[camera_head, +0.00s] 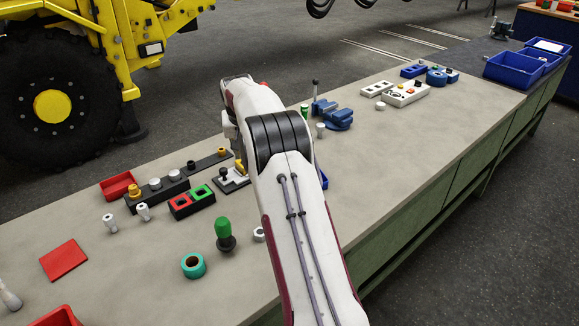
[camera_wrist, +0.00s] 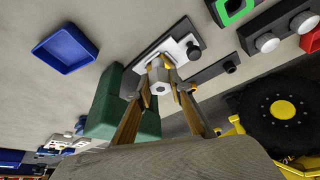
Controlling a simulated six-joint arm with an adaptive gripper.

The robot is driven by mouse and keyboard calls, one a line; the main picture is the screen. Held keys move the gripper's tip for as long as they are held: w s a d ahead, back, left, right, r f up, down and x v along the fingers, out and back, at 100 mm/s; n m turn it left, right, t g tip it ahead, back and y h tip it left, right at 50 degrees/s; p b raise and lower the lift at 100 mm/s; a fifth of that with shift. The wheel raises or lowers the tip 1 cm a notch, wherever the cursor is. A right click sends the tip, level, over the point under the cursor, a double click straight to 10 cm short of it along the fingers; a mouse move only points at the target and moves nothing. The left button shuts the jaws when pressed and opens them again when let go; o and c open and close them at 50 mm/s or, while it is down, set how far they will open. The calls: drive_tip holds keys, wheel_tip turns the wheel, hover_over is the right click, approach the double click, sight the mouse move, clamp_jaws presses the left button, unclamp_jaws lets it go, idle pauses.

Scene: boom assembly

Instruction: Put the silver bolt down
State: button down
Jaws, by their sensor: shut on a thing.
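In the wrist view my gripper (camera_wrist: 159,82) is shut on the silver bolt (camera_wrist: 162,90), a pale piece with a hexagonal end between the two fingertips. Behind the bolt is a white plate (camera_wrist: 182,50) with a black knob, beside a dark strip. I cannot tell whether the bolt touches the plate. In the head view the white plate (camera_head: 231,184) shows at the left of my arm, while my arm hides most of the gripper and the bolt is not discernible.
A blue tray (camera_wrist: 66,46) and a green block (camera_wrist: 118,108) lie near the fingers in the wrist view. In the head view a red-and-green button box (camera_head: 191,203), a dark strip with knobs (camera_head: 170,186) and a green-handled tool (camera_head: 224,233) stand left of my arm.

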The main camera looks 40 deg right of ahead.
drive_tip(key=shift+f, duration=2.45)
drive_tip(key=shift+f, duration=2.5)
drive_tip(key=shift+f, duration=0.15)
drive_tip(key=c, duration=1.8)
unclamp_jaws()
drive_tip(key=shift+v, duration=6.1)
